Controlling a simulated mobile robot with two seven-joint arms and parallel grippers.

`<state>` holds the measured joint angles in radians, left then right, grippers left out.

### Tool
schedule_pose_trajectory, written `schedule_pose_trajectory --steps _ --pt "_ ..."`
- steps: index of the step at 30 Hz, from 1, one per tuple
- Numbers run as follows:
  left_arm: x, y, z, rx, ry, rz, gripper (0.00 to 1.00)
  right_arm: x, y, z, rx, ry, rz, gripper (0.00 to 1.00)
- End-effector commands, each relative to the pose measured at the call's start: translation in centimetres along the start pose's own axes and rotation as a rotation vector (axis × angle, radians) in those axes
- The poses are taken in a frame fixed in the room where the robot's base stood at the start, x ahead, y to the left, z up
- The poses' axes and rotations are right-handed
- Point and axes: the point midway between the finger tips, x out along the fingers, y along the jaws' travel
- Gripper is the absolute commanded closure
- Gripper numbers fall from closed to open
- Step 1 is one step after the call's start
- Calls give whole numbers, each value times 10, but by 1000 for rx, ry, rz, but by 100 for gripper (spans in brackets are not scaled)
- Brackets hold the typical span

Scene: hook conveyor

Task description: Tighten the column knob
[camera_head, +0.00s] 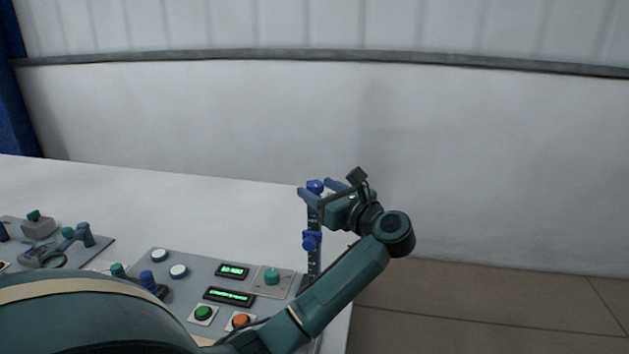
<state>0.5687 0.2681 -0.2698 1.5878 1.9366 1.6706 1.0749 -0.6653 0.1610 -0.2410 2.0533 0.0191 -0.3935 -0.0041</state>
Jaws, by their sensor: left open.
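A dark upright column (313,262) with holes stands at the right end of the table. A blue knob (315,186) is at its top, and a second blue knob (311,240) sits lower on it. My left gripper (316,190) is open at the top of the column, with its blue fingers on either side of the upper knob. I cannot tell whether the fingers touch the knob. The gripper body hides part of the column's upper right side. My right gripper is not in view.
A control panel (205,268) with buttons, green displays and a teal knob (272,276) lies left of the column. Another panel with a lever (85,236) is at far left. The table (190,205) is bare behind them. A white wall stands beyond.

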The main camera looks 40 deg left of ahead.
Motion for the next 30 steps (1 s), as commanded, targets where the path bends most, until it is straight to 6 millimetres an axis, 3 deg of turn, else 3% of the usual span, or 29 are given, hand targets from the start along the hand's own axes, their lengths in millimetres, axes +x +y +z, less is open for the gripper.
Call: schedule_pose_trajectory --steps 6,16,30 --pt "20 0 1 0 -2 0 46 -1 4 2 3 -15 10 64" --pt "23 0 0 0 0 -1 46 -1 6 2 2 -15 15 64" --pt "22 -1 0 -1 0 -2 85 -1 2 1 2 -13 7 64"
